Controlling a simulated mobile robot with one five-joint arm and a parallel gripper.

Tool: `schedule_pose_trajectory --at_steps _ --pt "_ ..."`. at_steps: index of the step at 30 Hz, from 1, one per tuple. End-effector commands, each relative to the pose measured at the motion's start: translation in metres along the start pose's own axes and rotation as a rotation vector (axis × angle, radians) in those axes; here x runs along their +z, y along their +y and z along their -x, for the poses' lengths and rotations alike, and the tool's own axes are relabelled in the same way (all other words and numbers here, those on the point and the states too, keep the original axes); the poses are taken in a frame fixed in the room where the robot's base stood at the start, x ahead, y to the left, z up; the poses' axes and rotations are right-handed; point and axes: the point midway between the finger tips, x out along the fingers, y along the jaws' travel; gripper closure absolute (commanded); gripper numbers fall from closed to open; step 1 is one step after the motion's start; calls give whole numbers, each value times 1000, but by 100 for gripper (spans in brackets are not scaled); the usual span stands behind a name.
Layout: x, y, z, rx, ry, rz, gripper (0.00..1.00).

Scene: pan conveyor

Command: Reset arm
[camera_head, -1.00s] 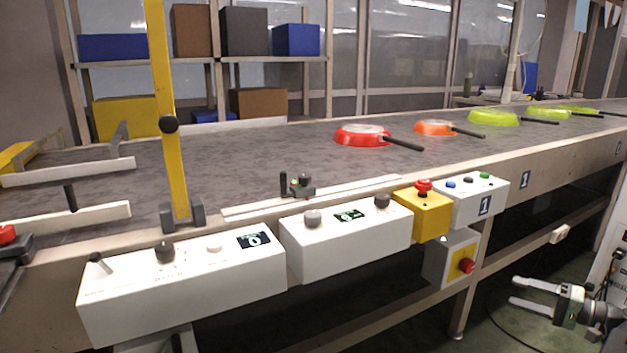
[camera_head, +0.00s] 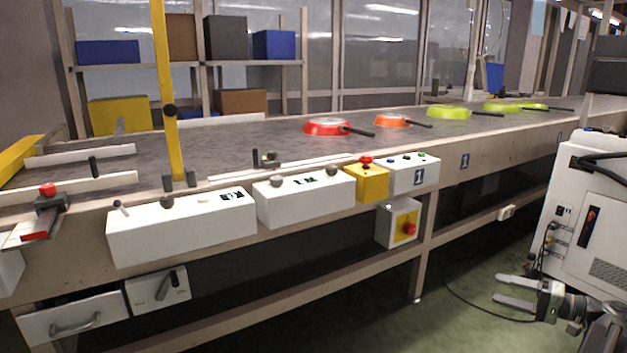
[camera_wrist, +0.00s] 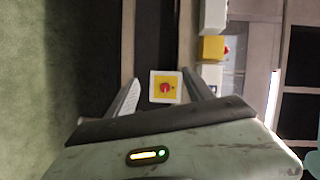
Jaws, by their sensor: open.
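My gripper (camera_head: 514,291) is at the lower right of the head view, low over the green floor and to the right of the conveyor (camera_head: 230,140). Its two pale fingers point left and stand apart, with nothing between them. In the wrist view the fingers (camera_wrist: 160,98) reach away from the dark gripper body. A yellow and white box with a red knob (camera_wrist: 165,88) shows in the gap between them, farther off. The same box (camera_head: 399,222) hangs under the conveyor's edge in the head view, clear of the fingers.
A red pan (camera_head: 327,127), an orange pan (camera_head: 392,121) and several green pans lie on the belt. White control boxes (camera_head: 180,226) and a yellow button box (camera_head: 367,184) line its front. A conveyor leg (camera_head: 419,260) stands left of my gripper. The floor (camera_head: 450,325) there is open.

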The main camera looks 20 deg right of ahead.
Motion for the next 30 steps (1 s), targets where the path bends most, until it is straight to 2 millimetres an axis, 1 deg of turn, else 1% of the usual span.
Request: schedule_pose_trajectory --at_steps 5,11,14,17,20,21,23,24,26,27,29,30 --pt "1 -10 -28 -10 -42 4 39" --pt "4 -25 -74 -26 -110 11 39" --pt "10 -36 -105 -37 -158 16 39" --pt "20 -50 -142 -51 -214 21 39" --pt "38 -66 -186 -58 -286 27 39" --pt "48 -73 -207 -55 -322 29 39" --pt "69 -84 -242 -44 -386 34 39" --pt "87 -92 -268 -30 -437 39 39" --pt "120 -103 -308 4 -520 48 39" --pt "145 -109 -333 35 -577 56 39" --pt "185 -115 -368 93 -661 71 39" --pt "214 -119 -387 139 -718 84 39"
